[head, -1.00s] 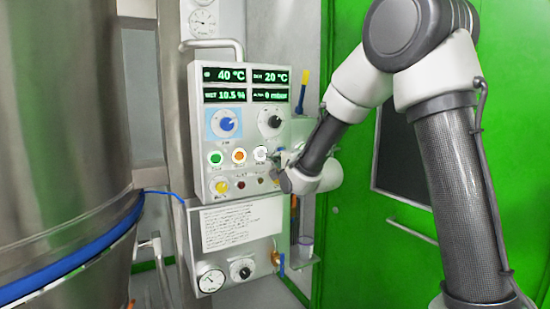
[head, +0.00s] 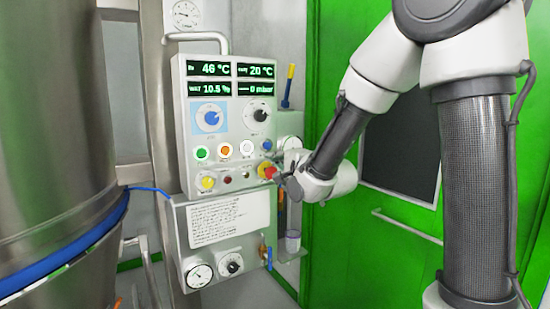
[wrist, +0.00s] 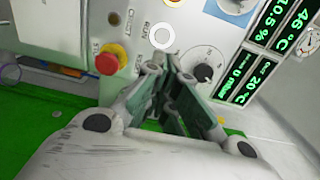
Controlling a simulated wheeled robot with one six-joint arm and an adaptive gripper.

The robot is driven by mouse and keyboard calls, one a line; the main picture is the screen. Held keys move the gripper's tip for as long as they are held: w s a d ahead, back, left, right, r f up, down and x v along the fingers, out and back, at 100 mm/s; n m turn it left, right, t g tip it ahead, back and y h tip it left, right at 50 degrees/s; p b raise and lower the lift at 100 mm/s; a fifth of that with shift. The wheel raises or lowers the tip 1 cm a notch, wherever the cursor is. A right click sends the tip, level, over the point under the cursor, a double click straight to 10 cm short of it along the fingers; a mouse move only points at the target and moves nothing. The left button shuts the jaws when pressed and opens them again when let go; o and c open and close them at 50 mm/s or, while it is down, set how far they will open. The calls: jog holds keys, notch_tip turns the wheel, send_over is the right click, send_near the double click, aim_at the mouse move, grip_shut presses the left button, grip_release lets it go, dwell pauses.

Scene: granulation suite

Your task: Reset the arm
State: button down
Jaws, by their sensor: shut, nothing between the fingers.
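My gripper (head: 282,178) is in front of the lower right corner of the control panel in the head view, close to the red stop button (head: 268,171). In the wrist view my gripper (wrist: 168,76) has its fingers together with nothing between them. They point toward the panel face, near the white button (wrist: 162,37) and the black knob (wrist: 203,73). The red stop button (wrist: 108,60) shows left of the fingers there. I cannot tell how far the fingertips stand from the panel.
The control panel (head: 240,112) carries green, orange and white buttons, knobs and lit displays reading 46 °C and 20 °C. A large steel vessel (head: 55,110) fills the left. A green door (head: 385,215) stands behind my arm. A gauge box (head: 205,225) hangs below the panel.

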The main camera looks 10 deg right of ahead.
jog(key=s+d+f+n+g+h, duration=0.2)
jog(key=s+f+n+g, duration=0.25)
jog(key=f, duration=0.25)
jog(key=s+d+f+n+g+h, duration=0.1)
jog(key=s+d+f+n+g, duration=0.1)
jog(key=s+f+n+g, duration=0.45)
jog(key=s+d+r+n+h, duration=0.1)
jog(key=s+d, duration=0.3)
jog(key=s, duration=0.4)
jog(key=s+d+r+n+g, duration=0.1)
jog(key=s+d+r, duration=0.2)
jog(key=s, duration=0.5)
jog(key=s+d+r+n+h, duration=0.1)
jog(key=s+d+r, duration=0.2)
jog(key=s+d, duration=0.2)
jog(key=s, duration=0.3)
jog(key=shift+g+h, duration=0.3)
jog(key=shift+g, duration=0.1)
jog(key=shift+d, duration=0.1)
